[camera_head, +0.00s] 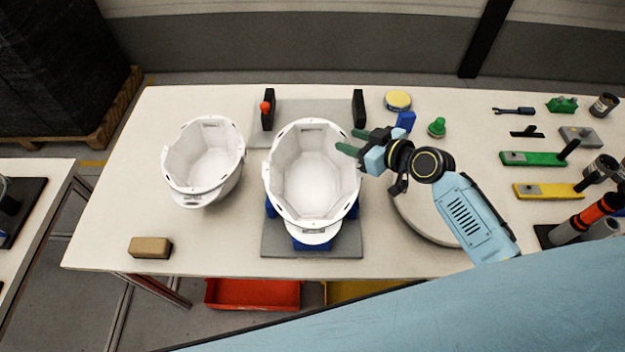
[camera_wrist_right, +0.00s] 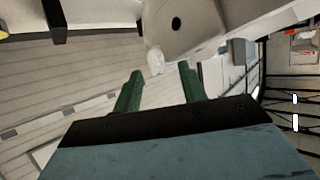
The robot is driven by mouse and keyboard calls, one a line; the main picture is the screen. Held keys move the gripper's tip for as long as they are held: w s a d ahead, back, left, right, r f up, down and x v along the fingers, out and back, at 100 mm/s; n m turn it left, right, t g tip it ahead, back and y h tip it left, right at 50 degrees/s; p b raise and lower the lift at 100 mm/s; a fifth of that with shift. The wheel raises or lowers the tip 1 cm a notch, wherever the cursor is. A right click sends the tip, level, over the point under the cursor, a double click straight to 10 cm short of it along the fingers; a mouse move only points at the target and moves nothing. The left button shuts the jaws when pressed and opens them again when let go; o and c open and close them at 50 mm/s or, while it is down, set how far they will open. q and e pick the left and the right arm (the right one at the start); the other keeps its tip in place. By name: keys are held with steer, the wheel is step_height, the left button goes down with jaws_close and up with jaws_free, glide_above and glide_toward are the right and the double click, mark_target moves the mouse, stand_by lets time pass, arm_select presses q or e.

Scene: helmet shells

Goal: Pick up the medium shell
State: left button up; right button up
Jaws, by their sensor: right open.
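Two white helmet shells, open side up, are on the table in the head view. One shell (camera_head: 203,158) is on the left; a larger-looking shell (camera_head: 311,177) sits on a blue support in the middle. I cannot tell for certain which is the medium one. My right gripper (camera_head: 351,141) is open at the upper right rim of the middle shell, its green fingers pointing left. Contact cannot be judged. In the right wrist view the open fingers (camera_wrist_right: 160,78) have a pale surface with a dark hole (camera_wrist_right: 176,24) beyond them. My left gripper is not in view.
The support stands on a grey plate (camera_head: 270,245). Behind are two black posts, one post (camera_head: 267,110) with a red knob. A tan block (camera_head: 150,247) lies front left. A round pale disc (camera_head: 415,225) lies under my right arm. Tools and green and yellow fixtures fill the right side.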

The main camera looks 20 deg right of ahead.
mark_target(345, 137)
steer(key=x, duration=0.3)
steer(key=shift+w, duration=0.4)
steer(key=shift+w+a+f, duration=0.1)
steer(key=shift+w+f, duration=0.2)
jaws_close()
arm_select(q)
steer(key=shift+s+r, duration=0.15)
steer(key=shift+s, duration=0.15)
